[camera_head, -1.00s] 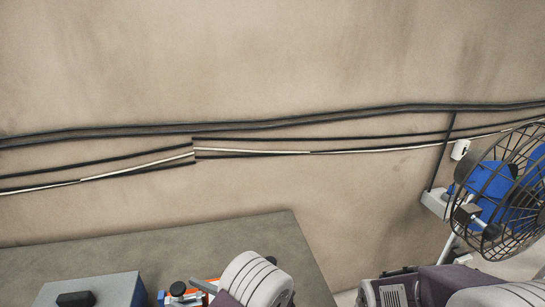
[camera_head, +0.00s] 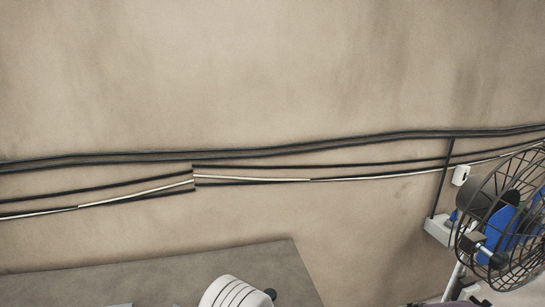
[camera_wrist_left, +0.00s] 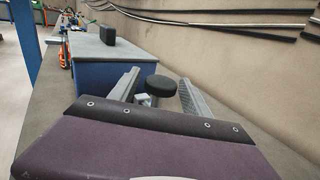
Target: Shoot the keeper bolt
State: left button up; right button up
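In the left wrist view, a round black knob (camera_wrist_left: 161,87) on a short grey metal stem stands between the two spread fingers of my left gripper (camera_wrist_left: 159,77). Gaps show on both sides of the knob, so the fingers do not appear to grip it. The body below the knob is hidden behind my wrist. I cannot tell which part is the keeper bolt. In the head view only a white ribbed part of my left arm shows at the bottom edge. My right gripper is in neither current view.
A blue box (camera_wrist_left: 98,74) with a grey top and black handle (camera_wrist_left: 107,34) stands just beyond the knob. More items line the bench behind it. The grey bench (camera_head: 170,272) ends before a caged fan (camera_head: 505,225) at right. Cables (camera_head: 280,150) run along the wall.

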pick_arm(q)
jog(key=shift+v, duration=3.55)
